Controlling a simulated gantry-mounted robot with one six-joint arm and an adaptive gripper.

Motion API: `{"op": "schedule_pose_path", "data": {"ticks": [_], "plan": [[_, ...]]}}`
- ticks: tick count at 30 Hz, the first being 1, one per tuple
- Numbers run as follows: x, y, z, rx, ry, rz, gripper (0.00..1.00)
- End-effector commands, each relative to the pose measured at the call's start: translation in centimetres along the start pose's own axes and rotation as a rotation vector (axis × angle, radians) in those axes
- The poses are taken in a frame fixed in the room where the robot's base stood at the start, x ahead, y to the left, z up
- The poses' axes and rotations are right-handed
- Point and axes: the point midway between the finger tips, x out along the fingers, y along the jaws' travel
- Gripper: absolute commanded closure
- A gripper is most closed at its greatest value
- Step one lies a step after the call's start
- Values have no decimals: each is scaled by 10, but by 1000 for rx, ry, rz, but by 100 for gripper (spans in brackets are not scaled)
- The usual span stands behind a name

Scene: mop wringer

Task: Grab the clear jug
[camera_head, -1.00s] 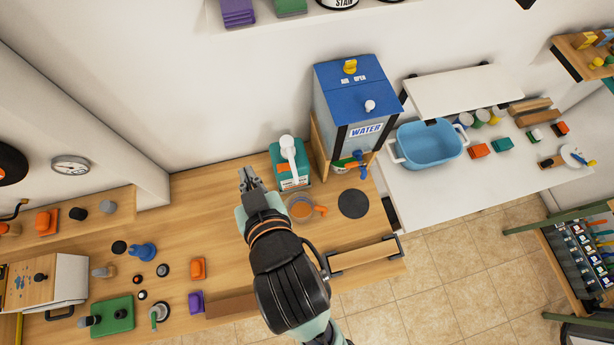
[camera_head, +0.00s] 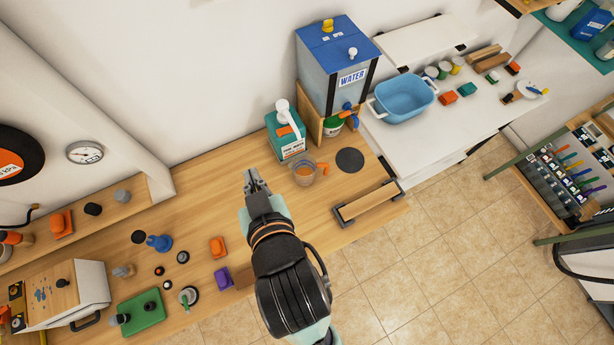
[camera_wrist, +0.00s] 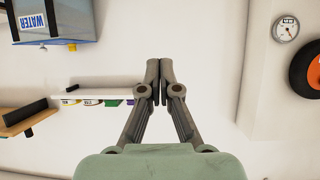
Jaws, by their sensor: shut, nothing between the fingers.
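The clear jug (camera_head: 304,173) stands on the wooden counter in the head view. It is see-through with an orange handle on its right side, and an orange tone shows inside it. My gripper (camera_head: 252,175) is left of the jug, apart from it, with its fingers together and nothing between them. In the wrist view my gripper (camera_wrist: 159,75) has its fingertips together in front of the white wall. The jug does not show in the wrist view.
A teal pump bottle (camera_head: 288,138) stands just behind the jug. The blue-topped water tank (camera_head: 338,75) is behind right. A dark round pad (camera_head: 350,160) lies to the right. A wooden-bar handle (camera_head: 367,201) is at the front edge.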

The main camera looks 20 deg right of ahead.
Motion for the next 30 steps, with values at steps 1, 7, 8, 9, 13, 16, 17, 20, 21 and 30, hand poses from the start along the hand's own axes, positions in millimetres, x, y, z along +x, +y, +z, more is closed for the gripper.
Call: {"op": "schedule_pose_path", "data": {"ticks": [1, 7, 8, 9, 13, 16, 17, 20, 21, 30], "plan": [[0, 0, 0, 0, 0, 0, 100], [0, 0, 0, 0, -1, -1, 100], [0, 0, 0, 0, -1, -1, 100], [0, 0, 0, 0, -1, -1, 100], [0, 0, 0, 0, -1, -1, 100], [0, 0, 0, 0, -1, -1, 93], [0, 0, 0, 0, -1, -1, 88], [0, 0, 0, 0, -1, -1, 72], [0, 0, 0, 0, -1, -1, 65], [0, 0, 0, 0, -1, -1, 15]]}}
